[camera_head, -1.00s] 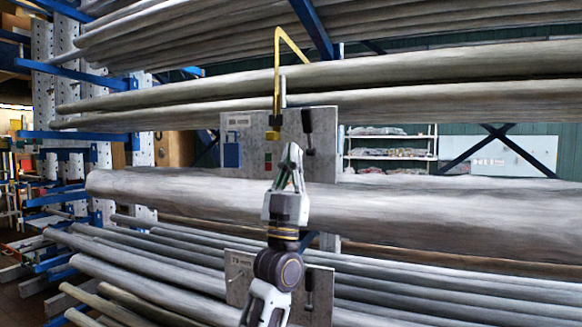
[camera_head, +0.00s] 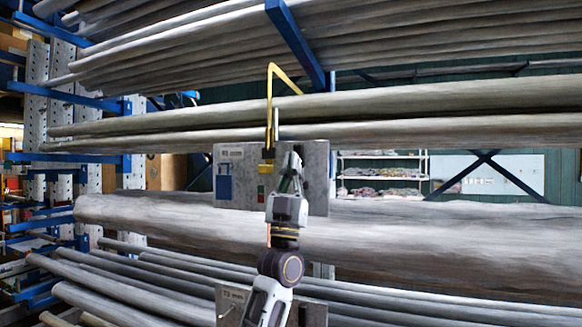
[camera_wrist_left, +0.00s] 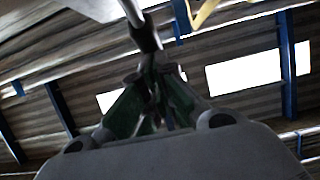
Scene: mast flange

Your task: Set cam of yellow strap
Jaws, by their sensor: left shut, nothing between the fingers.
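A yellow strap (camera_head: 269,105) hangs in a bent loop in front of the pipes and runs down to a yellow fitting on an upper grey plate (camera_head: 318,185). It also shows in the wrist view (camera_wrist_left: 204,12). My left gripper (camera_head: 291,163) is shut and empty in front of that plate, right of the strap's lower end. It covers most of the plate's dark handle. In the wrist view a dark handle on a metal rod (camera_wrist_left: 143,32) stands just beyond the closed green fingertips (camera_wrist_left: 155,72). I cannot tell whether they touch. My right gripper is out of view.
Long grey pipes (camera_head: 420,225) lie on racks with blue arms (camera_head: 295,42) above and below the plate. A second grey plate (camera_head: 312,313) is lower down, partly behind my arm. A shelf (camera_head: 382,173) stands behind.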

